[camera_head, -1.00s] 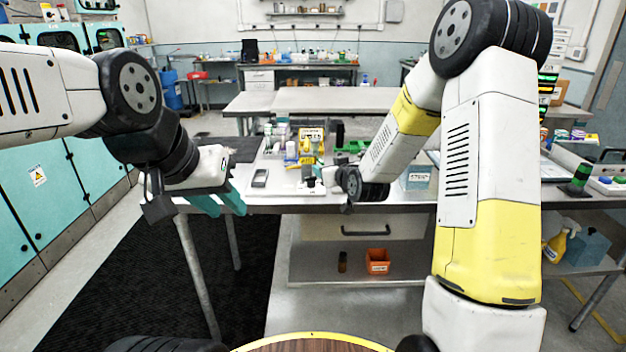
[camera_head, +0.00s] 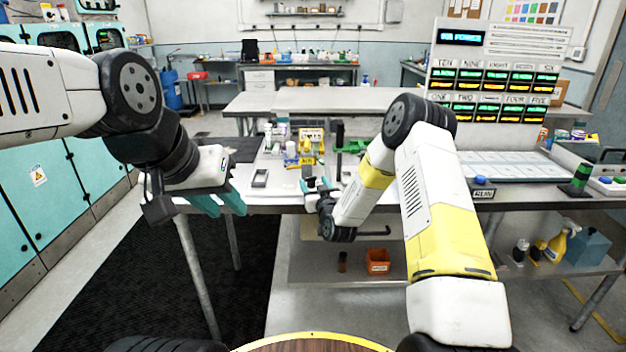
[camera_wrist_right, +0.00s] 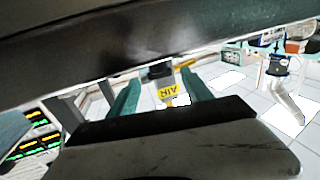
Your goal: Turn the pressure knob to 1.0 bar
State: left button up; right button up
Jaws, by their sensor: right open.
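A yellow label reading AIR (camera_wrist_right: 168,92) shows in the right wrist view between the two teal fingers of my right gripper (camera_wrist_right: 160,88), with a dark block (camera_wrist_right: 160,71) just above it. The fingers are apart, one on each side, and I see no contact. In the head view my right gripper (camera_head: 318,186) is low over the front of the bench, by a small dark upright fitting (camera_head: 306,172). The pressure knob and its scale cannot be made out in either view. My left gripper (camera_head: 220,201) is open and empty, left of the bench's front edge.
Yellow items (camera_head: 310,146) and a green fixture (camera_head: 350,146) stand behind my right gripper on the bench. A panel with numbered displays (camera_head: 492,90) stands at right. An orange bin (camera_head: 377,267) is on the lower shelf.

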jog(key=shift+w+a, duration=0.15)
jog(key=shift+w, duration=0.45)
grip_shut()
